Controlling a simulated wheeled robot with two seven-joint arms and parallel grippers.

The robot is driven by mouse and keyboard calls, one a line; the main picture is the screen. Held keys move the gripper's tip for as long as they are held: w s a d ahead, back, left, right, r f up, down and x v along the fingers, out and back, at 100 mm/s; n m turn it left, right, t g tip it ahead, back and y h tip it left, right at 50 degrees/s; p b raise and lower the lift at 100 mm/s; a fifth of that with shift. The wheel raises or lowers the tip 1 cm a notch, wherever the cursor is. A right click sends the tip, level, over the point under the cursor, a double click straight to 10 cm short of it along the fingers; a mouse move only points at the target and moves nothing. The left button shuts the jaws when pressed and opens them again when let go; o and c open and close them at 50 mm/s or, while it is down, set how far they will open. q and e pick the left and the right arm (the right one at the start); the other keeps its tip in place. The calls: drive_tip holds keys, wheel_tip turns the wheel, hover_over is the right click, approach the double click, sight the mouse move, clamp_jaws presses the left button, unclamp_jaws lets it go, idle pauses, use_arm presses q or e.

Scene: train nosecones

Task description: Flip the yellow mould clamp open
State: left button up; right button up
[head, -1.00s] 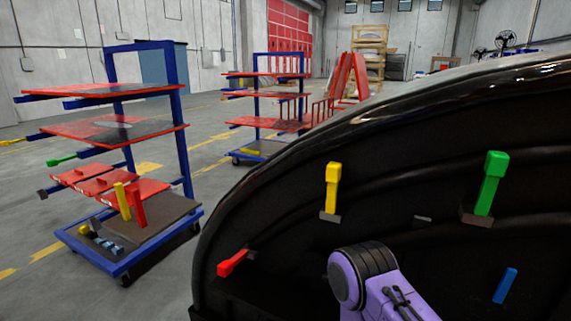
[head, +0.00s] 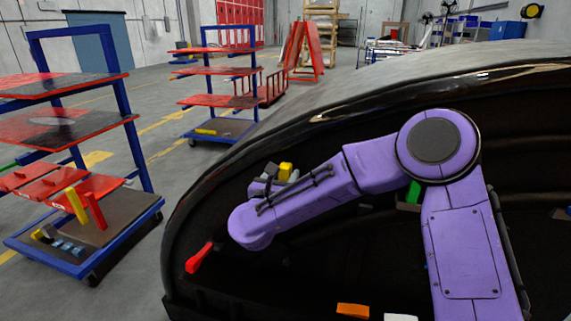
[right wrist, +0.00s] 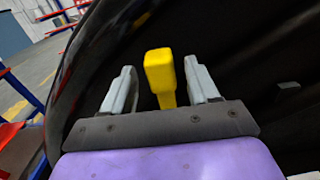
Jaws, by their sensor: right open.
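The yellow mould clamp (head: 286,170) is on the dark inner face of the black nosecone mould (head: 350,125). In the head view, only its upper part shows behind my right gripper (head: 279,174). In the right wrist view the yellow clamp (right wrist: 160,72) stands between the two grey fingers of my right gripper (right wrist: 161,82), which is open. A gap shows on each side of the clamp, and its lower end is hidden by the gripper body. My left gripper is in neither view.
A red clamp (head: 200,258) sits lower left on the mould. A green clamp (head: 413,193) is partly hidden behind my right arm. An orange piece (head: 352,310) and a white piece (head: 400,317) show at the bottom edge. Blue carts with red shelves (head: 60,125) stand left.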

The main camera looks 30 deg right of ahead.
drive_tip(key=shift+p+x, duration=0.3)
drive_tip(key=shift+x, duration=0.95)
drive_tip(key=shift+w+d, duration=0.2)
drive_tip(key=shift+d, duration=0.05)
drive_tip(key=shift+c, duration=0.3)
